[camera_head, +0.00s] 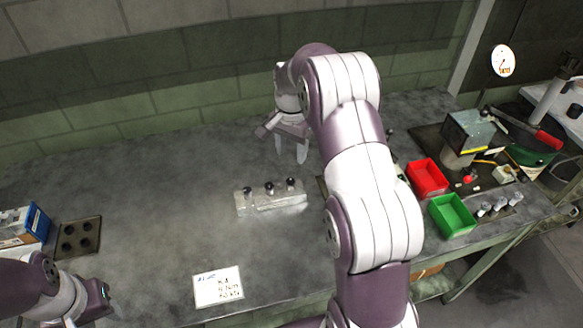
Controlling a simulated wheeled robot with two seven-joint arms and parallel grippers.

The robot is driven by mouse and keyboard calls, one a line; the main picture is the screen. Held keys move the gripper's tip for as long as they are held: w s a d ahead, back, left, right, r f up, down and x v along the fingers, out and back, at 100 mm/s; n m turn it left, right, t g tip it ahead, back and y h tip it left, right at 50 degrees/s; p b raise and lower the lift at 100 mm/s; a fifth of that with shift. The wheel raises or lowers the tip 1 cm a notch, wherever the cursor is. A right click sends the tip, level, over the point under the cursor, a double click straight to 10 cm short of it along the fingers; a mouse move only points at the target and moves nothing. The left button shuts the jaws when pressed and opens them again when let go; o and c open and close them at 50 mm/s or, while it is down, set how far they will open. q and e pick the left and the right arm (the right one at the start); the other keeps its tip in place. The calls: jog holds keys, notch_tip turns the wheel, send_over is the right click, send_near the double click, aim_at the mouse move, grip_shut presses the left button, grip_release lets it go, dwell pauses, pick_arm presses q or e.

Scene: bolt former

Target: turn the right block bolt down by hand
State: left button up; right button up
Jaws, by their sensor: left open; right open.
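A pale metal block (278,203) lies on the workbench in the middle of the view, with three dark-headed bolts along its top. The right block bolt (291,183) stands at the block's right end; how deep it sits is too small to tell. My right gripper (291,152) is open and empty, fingers pointing down, above and behind the block's right end and apart from the bolt. My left gripper (112,303) is open at the lower left, far from the block; its fingers are hard to make out.
A written card (218,287) lies in front of the block. A dark plate with holes (78,237) and a blue box (37,225) are at left. A red bin (427,178), a green bin (452,215) and a machine (470,137) stand at right. My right arm hides the bench centre-right.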

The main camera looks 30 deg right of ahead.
notch_tip(320, 180, up, 3)
jog(key=shift+r+p, duration=0.2)
jog(key=shift+p, duration=0.95)
